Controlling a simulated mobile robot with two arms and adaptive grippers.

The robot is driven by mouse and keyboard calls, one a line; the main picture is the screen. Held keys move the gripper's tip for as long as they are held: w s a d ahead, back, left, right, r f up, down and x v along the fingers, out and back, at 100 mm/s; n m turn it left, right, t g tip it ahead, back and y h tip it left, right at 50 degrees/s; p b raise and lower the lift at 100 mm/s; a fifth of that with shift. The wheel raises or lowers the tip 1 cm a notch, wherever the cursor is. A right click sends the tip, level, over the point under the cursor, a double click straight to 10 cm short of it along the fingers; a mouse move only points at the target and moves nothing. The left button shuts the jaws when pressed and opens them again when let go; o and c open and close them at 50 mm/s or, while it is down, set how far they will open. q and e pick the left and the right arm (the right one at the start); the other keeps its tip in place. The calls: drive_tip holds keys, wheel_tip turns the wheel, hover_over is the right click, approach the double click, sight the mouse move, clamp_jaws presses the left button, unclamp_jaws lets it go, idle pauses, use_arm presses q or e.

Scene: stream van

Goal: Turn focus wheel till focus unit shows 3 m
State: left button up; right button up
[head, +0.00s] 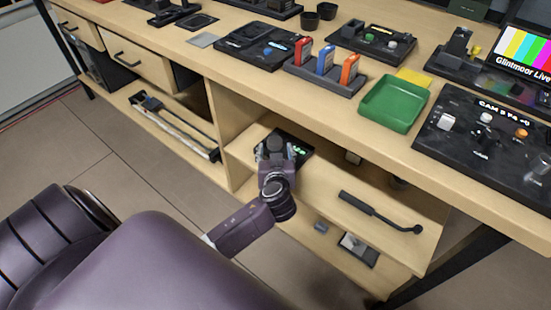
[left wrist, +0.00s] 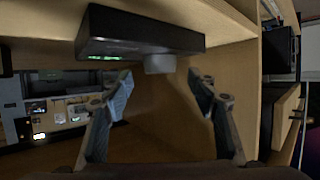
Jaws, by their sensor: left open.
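The focus unit (head: 299,146) is a black box with a small green-lit display on the shelf under the desk. In the left wrist view the focus unit (left wrist: 140,30) shows above the fingers, with a grey round focus wheel (left wrist: 160,64) sticking out of it. Its green readout is seen edge-on and cannot be read. My left gripper (head: 275,150) is in front of the unit and hides part of it in the head view. In the left wrist view its fingers (left wrist: 160,80) are spread, one on each side of the wheel's line, with a gap visible around the wheel.
The shelf's wooden divider (head: 222,140) stands left of the gripper. A black handled tool (head: 380,212) lies on the shelf to the right. The desk top above carries a green tray (head: 395,102) and several control panels.

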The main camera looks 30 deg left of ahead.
use_arm(q)
drive_tip(key=v, duration=0.7)
drive_tip(key=shift+s, duration=0.2)
